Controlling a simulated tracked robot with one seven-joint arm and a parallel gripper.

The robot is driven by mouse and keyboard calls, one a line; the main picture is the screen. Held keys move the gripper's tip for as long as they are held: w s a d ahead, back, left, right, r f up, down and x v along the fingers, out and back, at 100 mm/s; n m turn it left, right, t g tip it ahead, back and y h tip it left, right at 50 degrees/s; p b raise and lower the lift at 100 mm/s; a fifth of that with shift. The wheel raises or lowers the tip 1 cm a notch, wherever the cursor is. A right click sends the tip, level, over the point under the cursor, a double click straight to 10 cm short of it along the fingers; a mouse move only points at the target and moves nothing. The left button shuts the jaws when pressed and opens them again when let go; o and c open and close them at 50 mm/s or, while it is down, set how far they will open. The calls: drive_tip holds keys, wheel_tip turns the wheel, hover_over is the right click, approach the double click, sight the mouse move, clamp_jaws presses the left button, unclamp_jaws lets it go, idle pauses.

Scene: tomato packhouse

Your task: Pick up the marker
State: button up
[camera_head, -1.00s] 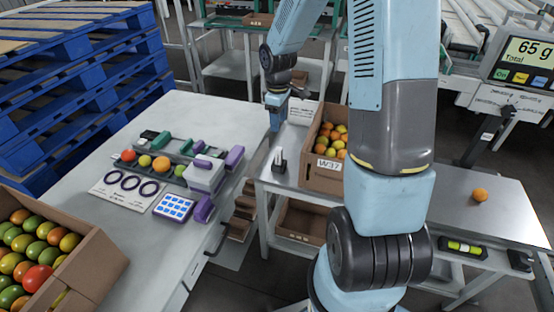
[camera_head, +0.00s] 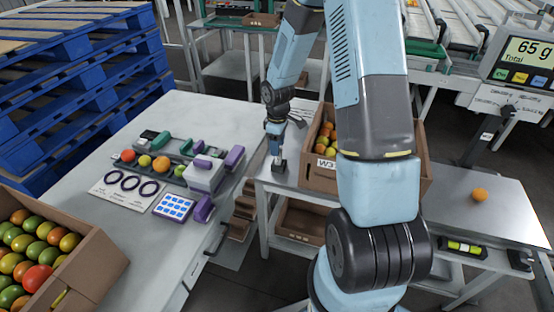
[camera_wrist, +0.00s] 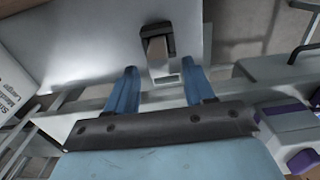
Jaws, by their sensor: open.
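A small black holder (camera_head: 279,168) stands on the edge of the metal side table. The pale marker stands upright in it and is mostly hidden behind my gripper (camera_head: 276,147) in the head view. In the wrist view the dark holder (camera_wrist: 157,27) is at the top middle, with the pale marker (camera_wrist: 160,52) rising from it towards the camera. My gripper (camera_wrist: 160,72) is open, its two blue fingers to either side of the marker's near end. The fingers look apart from the marker.
A cardboard box of tomatoes (camera_head: 316,177) stands close to the right of the holder. The white table (camera_head: 120,230) at left carries purple-handled equipment (camera_head: 205,172) and loose tomatoes. A gap separates the tables. The side table's right end (camera_head: 510,205) is mostly clear.

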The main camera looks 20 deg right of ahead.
sight(279, 158)
drive_tip(key=f, duration=0.5)
drive_tip(key=shift+d, duration=0.2)
drive_tip(key=shift+r, duration=0.1)
clamp_jaws()
idle(0.3)
